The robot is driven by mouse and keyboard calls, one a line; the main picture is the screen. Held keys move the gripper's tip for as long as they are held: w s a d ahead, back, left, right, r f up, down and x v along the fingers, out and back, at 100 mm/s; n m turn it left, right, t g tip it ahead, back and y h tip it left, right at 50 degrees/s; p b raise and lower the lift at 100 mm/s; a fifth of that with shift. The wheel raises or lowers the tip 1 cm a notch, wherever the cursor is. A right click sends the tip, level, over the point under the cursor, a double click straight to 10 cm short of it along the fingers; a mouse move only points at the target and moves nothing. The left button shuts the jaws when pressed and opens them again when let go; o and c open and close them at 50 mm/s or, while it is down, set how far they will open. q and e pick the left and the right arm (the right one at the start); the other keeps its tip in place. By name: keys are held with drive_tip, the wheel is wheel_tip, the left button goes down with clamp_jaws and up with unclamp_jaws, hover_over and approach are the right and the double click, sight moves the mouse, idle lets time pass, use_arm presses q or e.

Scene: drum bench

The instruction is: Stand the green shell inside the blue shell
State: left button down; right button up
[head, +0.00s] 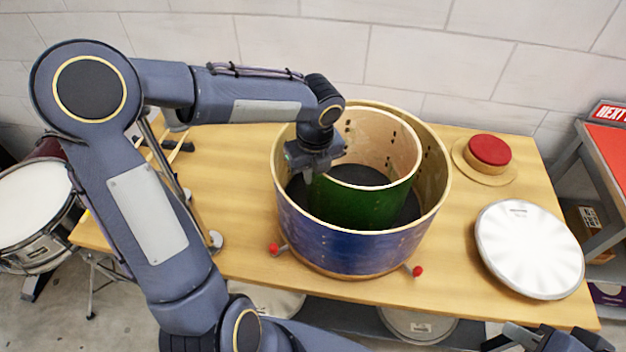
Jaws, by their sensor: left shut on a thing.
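The blue shell (350,243) stands upright on the wooden bench, open at the top, with a pale wooden rim and inner wall. The smaller green shell (362,203) is inside the blue shell's opening, roughly upright, with its pale inner wall facing me. I cannot tell whether its lower edge touches the bottom. My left gripper (312,172) reaches in from the left and is shut on the left side of the green shell's rim. My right gripper (548,342) is at the bottom right edge, partly cut off, away from both shells; its jaw opening is unclear.
Red-tipped feet (273,249) stick out at the blue shell's base. A white drumhead (528,249) lies at the bench's right, with a red round object (489,150) on a wooden disc behind it. The bench's left part (225,165) is mostly clear beneath my arm.

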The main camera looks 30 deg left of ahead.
use_arm(q)
drive_tip(key=shift+f, duration=1.35)
drive_tip(key=shift+f, duration=0.3)
drive_tip(key=c, duration=1.6)
unclamp_jaws()
drive_tip(key=shift+r, duration=0.1)
